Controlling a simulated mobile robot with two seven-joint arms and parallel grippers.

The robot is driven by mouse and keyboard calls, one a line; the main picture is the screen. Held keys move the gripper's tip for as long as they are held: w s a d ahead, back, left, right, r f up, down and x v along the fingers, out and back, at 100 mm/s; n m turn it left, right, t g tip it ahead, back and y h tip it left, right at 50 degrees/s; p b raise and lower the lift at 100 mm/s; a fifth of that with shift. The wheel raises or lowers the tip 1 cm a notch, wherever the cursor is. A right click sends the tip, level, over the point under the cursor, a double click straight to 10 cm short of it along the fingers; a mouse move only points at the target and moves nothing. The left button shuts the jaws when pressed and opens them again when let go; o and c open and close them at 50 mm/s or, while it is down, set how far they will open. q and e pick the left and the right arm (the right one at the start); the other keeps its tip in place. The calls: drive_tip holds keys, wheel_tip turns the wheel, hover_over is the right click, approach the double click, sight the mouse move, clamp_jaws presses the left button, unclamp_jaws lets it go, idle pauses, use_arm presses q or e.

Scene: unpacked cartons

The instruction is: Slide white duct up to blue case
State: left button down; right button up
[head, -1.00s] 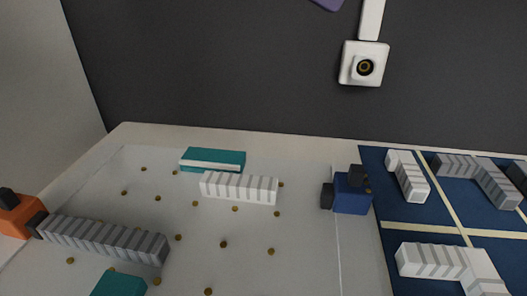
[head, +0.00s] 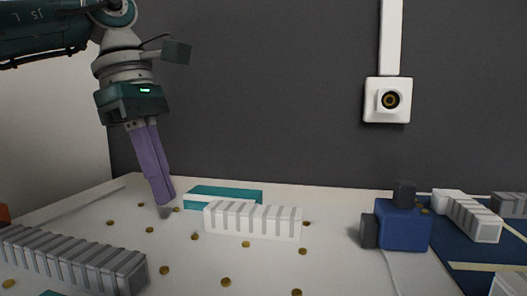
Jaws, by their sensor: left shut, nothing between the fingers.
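The white duct (head: 252,221), a ribbed white block, lies on the pale board right of centre-left in the head view. The blue case (head: 403,226), a blue box with dark knobs on its top and left side, stands to its right, with a clear gap between them. My left gripper (head: 164,199) points down with long purple fingers together, empty, to the left of the white duct and apart from it. My right gripper is not in view.
A teal block (head: 223,194) lies just behind the white duct. A grey ribbed duct (head: 72,257) lies at the front left. Brass pegs dot the board. A blue mat (head: 458,254) with ribbed pieces lies at the right. A dark wall stands behind.

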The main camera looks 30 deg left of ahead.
sight(245, 208)
use_arm(q)
drive_tip(key=shift+x, duration=1.15)
drive_tip(key=d, duration=0.3)
drive_tip(key=shift+w+d+r, duration=0.1)
drive_tip(key=shift+w+r, duration=0.05)
drive_tip(key=shift+w, duration=0.25)
drive_tip(key=shift+d, duration=0.35)
drive_tip(key=d, duration=0.2)
drive_tip(key=w+d+p, duration=0.1)
drive_tip(key=d, duration=0.3)
drive_tip(key=shift+w+d, duration=0.1)
drive_tip(key=shift+w, duration=0.2)
